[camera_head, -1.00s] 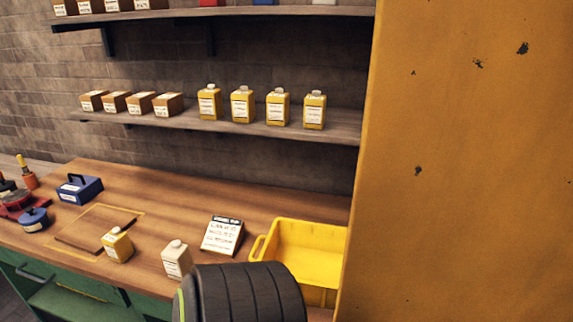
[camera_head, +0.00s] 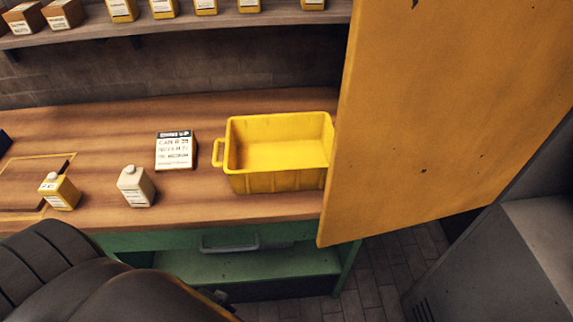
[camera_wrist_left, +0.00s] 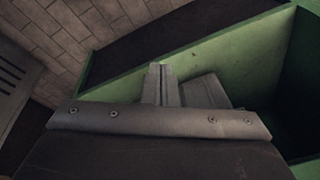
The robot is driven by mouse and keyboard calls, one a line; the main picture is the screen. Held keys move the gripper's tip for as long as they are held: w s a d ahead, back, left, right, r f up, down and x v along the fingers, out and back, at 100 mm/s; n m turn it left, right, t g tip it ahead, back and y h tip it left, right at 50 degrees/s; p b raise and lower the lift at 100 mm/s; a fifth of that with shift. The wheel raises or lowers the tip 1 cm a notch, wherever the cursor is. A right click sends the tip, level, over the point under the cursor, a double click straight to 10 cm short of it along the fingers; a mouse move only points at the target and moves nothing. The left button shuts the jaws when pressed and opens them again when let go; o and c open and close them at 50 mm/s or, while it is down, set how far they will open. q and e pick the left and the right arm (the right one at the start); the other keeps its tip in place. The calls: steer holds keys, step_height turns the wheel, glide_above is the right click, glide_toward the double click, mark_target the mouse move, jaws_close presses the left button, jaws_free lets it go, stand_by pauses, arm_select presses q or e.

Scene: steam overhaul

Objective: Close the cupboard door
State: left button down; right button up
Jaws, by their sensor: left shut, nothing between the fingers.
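The cupboard door (camera_head: 440,120) is a large scuffed yellow panel filling the upper right of the head view. It stands open, swung out from the grey cupboard (camera_head: 545,200) at the right edge. Its lower left corner hangs beside the bench's right end. My left arm enters at the lower left of the head view, left of and apart from the door. In the left wrist view my left gripper (camera_wrist_left: 162,84) is shut and empty, in front of the green bench frame. The door does not show there. My right gripper is not in view.
A wooden bench (camera_head: 250,210) with green drawers carries a yellow crate (camera_head: 275,182), a sign (camera_head: 176,150), a white bottle (camera_head: 136,187) and a yellow bottle (camera_head: 59,191). A vented grey panel (camera_wrist_left: 14,82) shows in the wrist view. Brick floor (camera_head: 395,262) lies clear below the door.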

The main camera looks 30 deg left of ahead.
arm_select(q)
steer(key=w+d+r+t+h, duration=0.25)
steer(key=w+r, duration=0.25)
steer(key=r, duration=0.6)
steer(key=w+d+r+t+h, duration=0.1)
steer(key=w+d+r+h, duration=0.35)
steer(key=r, duration=0.55)
steer(key=w+d+r+t+h, duration=0.25)
steer(key=w+r, duration=0.25)
steer(key=r, duration=0.6)
steer(key=w+a+r+n+t+h, duration=0.35)
steer(key=w+r+n+h, duration=0.35)
steer(key=r, duration=0.7)
steer(key=w+d+y+p, duration=0.1)
steer(key=w+d+p, duration=0.4)
steer(key=d, duration=0.5)
steer(key=shift+w+d+p, duration=0.15)
steer(key=shift+p, duration=0.7)
steer(key=shift+g, duration=0.25)
